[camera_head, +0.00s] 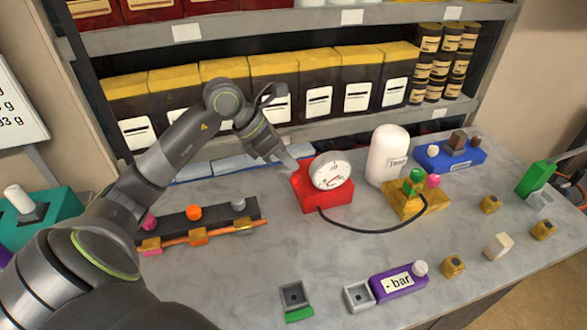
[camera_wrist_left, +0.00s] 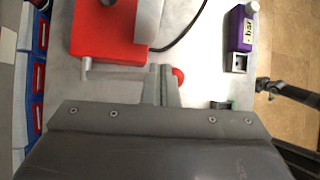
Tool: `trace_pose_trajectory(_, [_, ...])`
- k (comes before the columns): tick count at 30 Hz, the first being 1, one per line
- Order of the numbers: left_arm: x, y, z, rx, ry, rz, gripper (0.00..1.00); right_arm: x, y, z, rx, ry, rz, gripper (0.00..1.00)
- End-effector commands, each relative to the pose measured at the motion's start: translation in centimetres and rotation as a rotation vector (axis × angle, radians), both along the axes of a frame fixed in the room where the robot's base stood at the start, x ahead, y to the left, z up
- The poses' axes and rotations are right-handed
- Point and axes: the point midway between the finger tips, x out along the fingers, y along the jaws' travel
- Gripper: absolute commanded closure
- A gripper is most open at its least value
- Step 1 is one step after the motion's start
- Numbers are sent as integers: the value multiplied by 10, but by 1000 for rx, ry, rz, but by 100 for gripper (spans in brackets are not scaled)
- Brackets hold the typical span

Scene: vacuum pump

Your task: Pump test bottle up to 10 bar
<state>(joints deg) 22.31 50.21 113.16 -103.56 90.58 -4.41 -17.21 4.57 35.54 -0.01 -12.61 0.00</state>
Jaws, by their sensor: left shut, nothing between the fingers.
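The red pump box (camera_head: 325,196) with a round white dial gauge (camera_head: 331,171) stands mid-table; the dial reading is too small to tell. It also shows in the left wrist view (camera_wrist_left: 105,42), with a grey rod at its corner. The white test bottle (camera_head: 387,158) stands upright behind a yellow block (camera_head: 428,205) with green and pink knobs. A black hose (camera_head: 355,228) runs from the pump to this block. My left gripper (camera_head: 290,163) is shut and empty at the pump's left side. A red ball (camera_wrist_left: 178,77) shows beside its fingertips. My right gripper (camera_wrist_left: 264,86) shows small and dark.
A purple "- bar" block (camera_head: 400,281) and small grey sockets lie at the front. A dark rack (camera_head: 180,224) with coloured knobs lies left. A blue block (camera_head: 450,158) stands back right. Shelves of boxes rise behind. The table's front centre is mostly clear.

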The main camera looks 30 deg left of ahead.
Motion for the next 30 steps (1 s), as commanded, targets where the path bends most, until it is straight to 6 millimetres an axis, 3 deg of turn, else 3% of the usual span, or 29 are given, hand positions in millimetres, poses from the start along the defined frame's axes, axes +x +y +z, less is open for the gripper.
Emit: trace_pose_trajectory(30, [-5,-6,-10,0,0,1,100,0,-1,-10,-1,0,0,64])
